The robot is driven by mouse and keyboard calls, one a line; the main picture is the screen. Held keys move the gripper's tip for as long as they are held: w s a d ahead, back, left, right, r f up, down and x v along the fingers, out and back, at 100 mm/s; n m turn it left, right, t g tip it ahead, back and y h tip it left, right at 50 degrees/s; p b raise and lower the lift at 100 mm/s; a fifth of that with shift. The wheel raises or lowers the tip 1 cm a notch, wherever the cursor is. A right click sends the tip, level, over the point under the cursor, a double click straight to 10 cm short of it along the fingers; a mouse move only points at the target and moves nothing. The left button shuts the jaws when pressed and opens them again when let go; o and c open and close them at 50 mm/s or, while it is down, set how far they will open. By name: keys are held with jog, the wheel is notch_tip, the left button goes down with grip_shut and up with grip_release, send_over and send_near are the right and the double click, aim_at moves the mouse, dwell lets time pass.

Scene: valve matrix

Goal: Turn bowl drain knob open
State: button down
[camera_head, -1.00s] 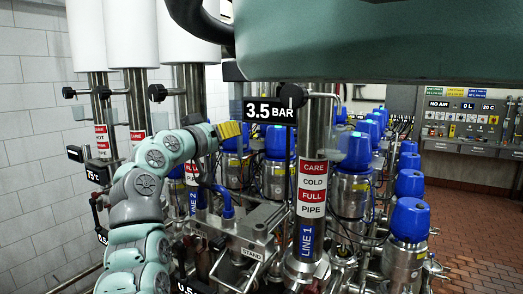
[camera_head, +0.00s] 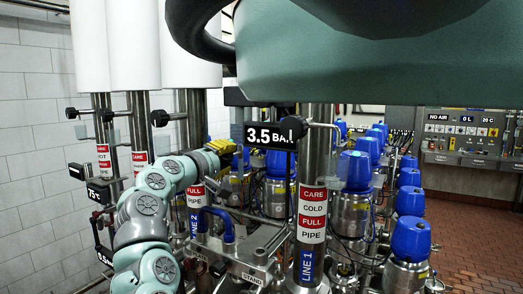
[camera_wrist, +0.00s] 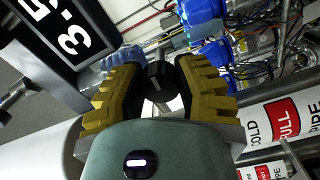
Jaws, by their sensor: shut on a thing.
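The fingers are shut on the knob from both sides. In the head view my gripper (camera_head: 222,147) is seen from behind, just left of the 3.5 BAR sign (camera_head: 269,135). The knob in its grip is hidden there. No label naming the bowl drain is readable.
The LINE 1 pipe (camera_head: 312,212) stands right of my gripper. Several blue-capped valves (camera_head: 410,238) stand behind and right. A large teal body fills the top of the head view. White-topped pipes stand left; open tiled floor (camera_head: 468,235) lies right.

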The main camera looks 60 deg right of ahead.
jog(key=shift+s+n, duration=0.2)
jog(key=shift+n, duration=0.3)
jog(key=c, duration=0.6)
grip_release()
jog(key=shift+w, duration=0.1)
jog(key=s+a, duration=0.1)
jog(key=a, duration=1.1)
jog(key=shift+w, duration=0.1)
dwell(0.4)
